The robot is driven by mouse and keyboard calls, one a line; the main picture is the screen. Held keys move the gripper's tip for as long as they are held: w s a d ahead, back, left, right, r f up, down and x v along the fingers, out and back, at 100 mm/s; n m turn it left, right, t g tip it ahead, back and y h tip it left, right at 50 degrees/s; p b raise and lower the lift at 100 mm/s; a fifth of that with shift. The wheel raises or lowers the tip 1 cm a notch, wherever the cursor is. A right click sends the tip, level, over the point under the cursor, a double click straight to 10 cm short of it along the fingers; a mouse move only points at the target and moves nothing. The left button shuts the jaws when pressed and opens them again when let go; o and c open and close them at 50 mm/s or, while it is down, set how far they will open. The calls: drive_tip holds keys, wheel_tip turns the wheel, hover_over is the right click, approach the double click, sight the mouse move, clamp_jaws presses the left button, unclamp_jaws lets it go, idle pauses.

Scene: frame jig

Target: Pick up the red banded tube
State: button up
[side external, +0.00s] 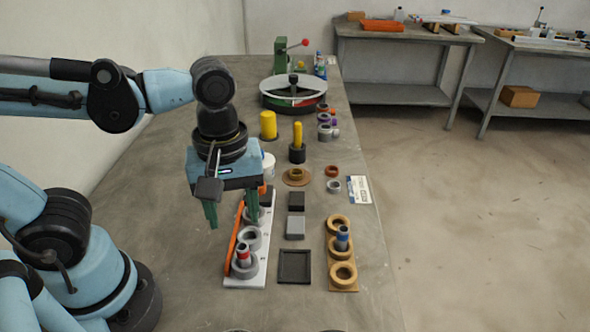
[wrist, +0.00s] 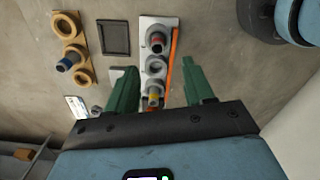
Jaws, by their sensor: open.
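The red banded tube (side external: 243,256) stands upright in the nearest grey ring of a white plate (side external: 233,284) in the side view. In the wrist view the tube (wrist: 156,40) is at the plate's upper end, beyond my fingertips. My gripper (side external: 232,215) is open, its green fingers pointing down over the plate's far part and the table left of it. In the wrist view my gripper (wrist: 160,80) has its fingers apart, with a yellow-banded tube (wrist: 153,98) and the middle ring visible in the gap. I see nothing held.
An orange bar (side external: 234,237) lies along the plate's left edge. A wooden holder (side external: 340,285) with a blue banded tube (side external: 342,238) stands right. Between them are a dark square tray (side external: 294,281) and grey blocks (side external: 296,227). Yellow cylinders (side external: 268,124) stand farther back.

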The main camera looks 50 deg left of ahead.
sight(242, 246)
drive_tip(key=shift+w+d+f, duration=0.1)
drive_tip(key=shift+f, duration=2.35)
drive_tip(key=shift+w+f, duration=0.1)
drive_tip(key=shift+f, duration=2.3)
clamp_jaws()
